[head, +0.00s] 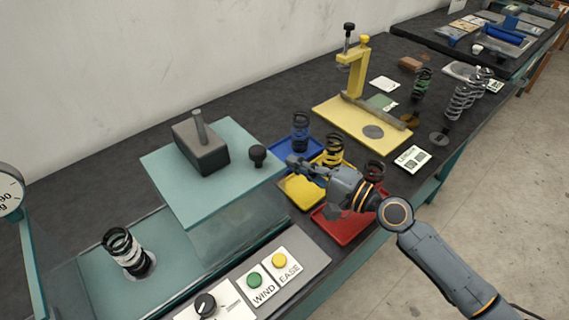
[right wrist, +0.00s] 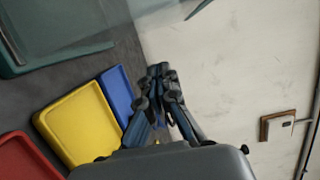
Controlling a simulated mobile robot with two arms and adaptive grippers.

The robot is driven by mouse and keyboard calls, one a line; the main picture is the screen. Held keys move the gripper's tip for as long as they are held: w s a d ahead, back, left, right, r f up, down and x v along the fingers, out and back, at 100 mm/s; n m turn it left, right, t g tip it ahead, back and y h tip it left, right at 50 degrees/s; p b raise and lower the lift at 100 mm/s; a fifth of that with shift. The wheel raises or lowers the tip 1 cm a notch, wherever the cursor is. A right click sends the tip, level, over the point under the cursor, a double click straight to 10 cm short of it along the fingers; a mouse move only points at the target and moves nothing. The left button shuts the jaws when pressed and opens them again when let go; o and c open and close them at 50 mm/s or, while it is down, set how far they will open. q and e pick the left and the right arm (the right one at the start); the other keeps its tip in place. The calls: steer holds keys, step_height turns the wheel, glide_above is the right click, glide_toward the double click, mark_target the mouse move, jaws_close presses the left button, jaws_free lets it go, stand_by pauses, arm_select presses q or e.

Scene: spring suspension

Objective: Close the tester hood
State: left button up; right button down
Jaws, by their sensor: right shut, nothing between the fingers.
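The spring tester stands at the front left, with a teal base (head: 95,275) and a dial gauge (head: 10,190) at the left edge. A black and white spring (head: 123,250) stands upright and uncovered on it. The hood (head: 165,180) appears to be the teal top plate with see-through sides, right of the spring. It bears a dark block with a post (head: 200,148) and a black knob (head: 257,155). My right gripper (head: 292,160) is shut and empty, just right of the knob and apart from it. Its closed fingers show in the right wrist view (right wrist: 160,72). My left gripper is out of view.
Blue (head: 284,147), yellow (head: 300,194) and red (head: 340,231) trays with springs lie below and beside my right gripper. A panel with WIND and EASE buttons (head: 268,272) lies in front. A yellow clamp stand (head: 357,70) stands behind.

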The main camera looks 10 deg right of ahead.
steer(key=s+a+p, duration=0.2)
steer(key=a, duration=0.1)
steer(key=shift+s+a, duration=0.1)
steer(key=shift+s, duration=0.05)
stand_by(0.3)
